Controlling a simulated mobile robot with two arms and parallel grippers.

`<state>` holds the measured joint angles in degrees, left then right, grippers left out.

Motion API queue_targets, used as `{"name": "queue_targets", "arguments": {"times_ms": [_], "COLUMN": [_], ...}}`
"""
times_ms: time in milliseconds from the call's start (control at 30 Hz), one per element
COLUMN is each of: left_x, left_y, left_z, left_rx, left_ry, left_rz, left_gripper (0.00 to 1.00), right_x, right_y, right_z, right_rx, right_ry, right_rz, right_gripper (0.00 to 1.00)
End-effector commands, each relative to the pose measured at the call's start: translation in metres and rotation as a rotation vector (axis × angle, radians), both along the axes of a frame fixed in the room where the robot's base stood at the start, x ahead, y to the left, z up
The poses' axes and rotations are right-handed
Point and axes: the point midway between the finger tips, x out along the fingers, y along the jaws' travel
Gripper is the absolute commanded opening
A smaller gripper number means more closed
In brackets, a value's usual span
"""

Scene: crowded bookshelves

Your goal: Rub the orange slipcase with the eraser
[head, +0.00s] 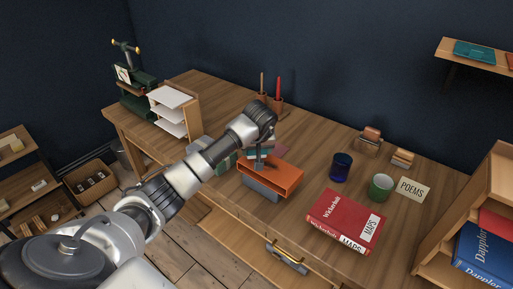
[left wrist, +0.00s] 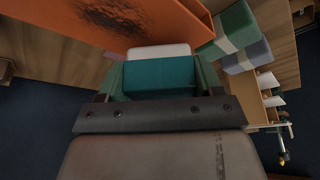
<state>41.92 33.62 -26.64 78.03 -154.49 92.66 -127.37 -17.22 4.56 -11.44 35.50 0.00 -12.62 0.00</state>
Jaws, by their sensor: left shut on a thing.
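The orange slipcase (head: 285,178) lies on a grey-blue block on the wooden desk, its open side facing the front. In the left wrist view its orange face (left wrist: 60,22) fills the upper left and carries a dark smudge (left wrist: 115,14). My left gripper (head: 261,160) is over the slipcase, pointing down. It also shows in the left wrist view (left wrist: 158,72), shut on the eraser, a teal-sleeved block (left wrist: 160,76) with a white end (left wrist: 158,51). The white end is close to the orange face; I cannot tell whether they touch. My right gripper is not in view.
A red book (head: 345,218), a blue cup (head: 341,167), a green cup (head: 380,187) and a POEMS card (head: 412,189) stand right of the slipcase. Candles (head: 278,90) and a paper rack (head: 174,109) are behind. Bare desk lies between slipcase and blue cup.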

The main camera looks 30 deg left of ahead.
Motion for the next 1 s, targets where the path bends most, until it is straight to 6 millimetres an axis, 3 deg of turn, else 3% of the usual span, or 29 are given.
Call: {"name": "queue_targets", "arguments": {"times_ms": [833, 1000], "left_x": [0.0, -0.001], "left_y": [0.0, -0.01], "left_z": [-0.015, -0.013], "left_rx": [0.0, 0.001], "left_ry": [-0.001, -0.001], "left_rz": [0.0, -0.002], "left_gripper": [0.47, 0.47], "right_x": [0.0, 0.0], "right_y": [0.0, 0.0], "right_z": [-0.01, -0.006], "right_rx": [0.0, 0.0], "right_ry": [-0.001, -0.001], "right_rz": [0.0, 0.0], "right_gripper": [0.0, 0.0]}}
